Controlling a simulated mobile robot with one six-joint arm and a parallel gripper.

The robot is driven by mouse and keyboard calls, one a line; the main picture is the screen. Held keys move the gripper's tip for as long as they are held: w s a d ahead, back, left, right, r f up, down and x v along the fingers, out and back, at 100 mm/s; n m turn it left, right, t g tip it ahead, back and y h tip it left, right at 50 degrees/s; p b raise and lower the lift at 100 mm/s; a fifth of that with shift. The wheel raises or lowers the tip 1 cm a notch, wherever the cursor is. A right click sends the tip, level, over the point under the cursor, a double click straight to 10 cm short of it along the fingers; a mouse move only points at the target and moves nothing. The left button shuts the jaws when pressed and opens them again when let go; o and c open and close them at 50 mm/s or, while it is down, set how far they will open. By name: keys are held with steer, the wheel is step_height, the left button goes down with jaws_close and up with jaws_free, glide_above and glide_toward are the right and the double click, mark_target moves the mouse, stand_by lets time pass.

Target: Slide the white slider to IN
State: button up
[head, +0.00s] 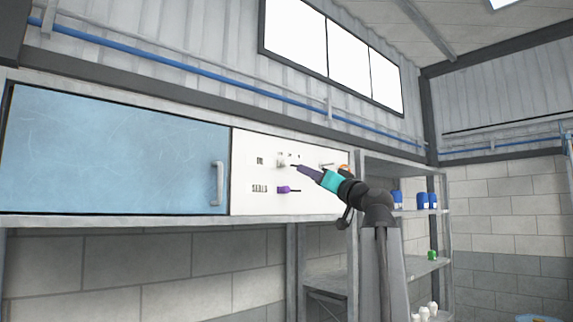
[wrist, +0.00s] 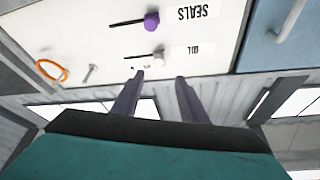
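The white slider (wrist: 158,56) is a small pale knob on a dark slot in the white panel (head: 250,198). In the upside-down wrist view, the knob is at the right end of its slot, beside a label that looks like "OIL" (wrist: 200,49). Small marks by the slot are too small to read surely. In the head view the white slider (head: 282,160) is partly hard to make out. My gripper (wrist: 159,78) is open and empty, its two purple-grey fingers apart, with the knob just beyond their tips. In the head view, my gripper (head: 295,167) points at the panel.
An orange ring (wrist: 51,70) and a metal peg (wrist: 90,73) are on the panel's side. A blue door (head: 120,150) with a handle (head: 218,183) adjoins the panel. Shelves (head: 400,165) stand at right.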

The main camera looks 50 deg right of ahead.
mark_target(288, 164)
steer(key=p+x, duration=0.4)
steer(key=x, duration=0.7)
steer(key=shift+w+d+r, duration=0.2)
steer(key=shift+w+r, duration=0.05)
steer(key=shift+r, duration=0.05)
steer(key=shift+x, duration=0.85)
steer(key=shift+w+f, duration=0.1)
steer(key=shift+f, duration=0.1)
steer(key=shift+c, duration=0.5)
jaws_close()
